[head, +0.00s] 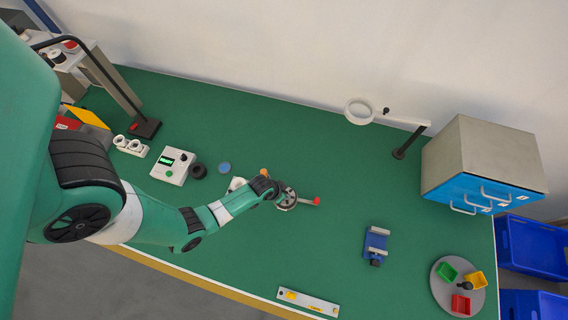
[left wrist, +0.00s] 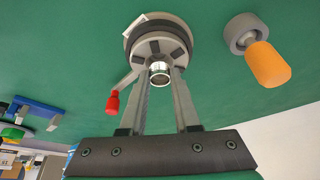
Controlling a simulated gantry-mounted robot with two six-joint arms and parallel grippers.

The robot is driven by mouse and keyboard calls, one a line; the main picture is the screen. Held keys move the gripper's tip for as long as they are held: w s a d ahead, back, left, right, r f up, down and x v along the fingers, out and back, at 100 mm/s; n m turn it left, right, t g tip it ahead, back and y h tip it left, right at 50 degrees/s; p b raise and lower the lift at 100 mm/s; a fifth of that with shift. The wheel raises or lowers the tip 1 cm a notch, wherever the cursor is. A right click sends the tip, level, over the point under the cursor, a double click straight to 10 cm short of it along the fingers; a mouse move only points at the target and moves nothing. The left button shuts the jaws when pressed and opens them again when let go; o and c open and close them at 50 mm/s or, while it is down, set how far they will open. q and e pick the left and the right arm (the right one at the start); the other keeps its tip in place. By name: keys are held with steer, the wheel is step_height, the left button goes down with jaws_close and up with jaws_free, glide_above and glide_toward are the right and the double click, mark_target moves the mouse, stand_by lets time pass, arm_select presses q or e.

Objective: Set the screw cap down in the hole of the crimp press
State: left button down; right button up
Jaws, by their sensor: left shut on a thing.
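The crimp press (head: 287,198) is a round grey body with a dark ring and a red-tipped lever, standing on the green bench. In the left wrist view the press (left wrist: 134,48) is straight beyond my fingertips. My left gripper (left wrist: 160,78) is shut on the small shiny metal screw cap (left wrist: 159,68), held between the tips and lined up over the middle of the press. The cap hides the hole, so I cannot tell whether it touches the press. In the head view my left gripper (head: 272,190) partly covers the press. My right gripper is not in view.
An orange knob-like piece (left wrist: 267,65) with a grey ring is close beside the press. A white box with a green display (head: 172,167) and a blue disc (head: 224,168) are left of it. A blue vise (head: 375,243) is to the right. Bench between press and vise is clear.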

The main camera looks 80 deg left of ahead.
arm_select(q)
steer(key=shift+f+b, duration=0.45)
steer(key=shift+f, duration=0.1)
stand_by(0.5)
steer(key=shift+r+p, duration=0.25)
steer(key=shift+p, duration=0.3)
stand_by(2.0)
steer(key=shift+f, duration=0.25)
stand_by(0.4)
steer(key=shift+r, duration=0.25)
stand_by(0.7)
steer(key=c, duration=0.6)
jaws_free()
steer(key=shift+o, duration=0.2)
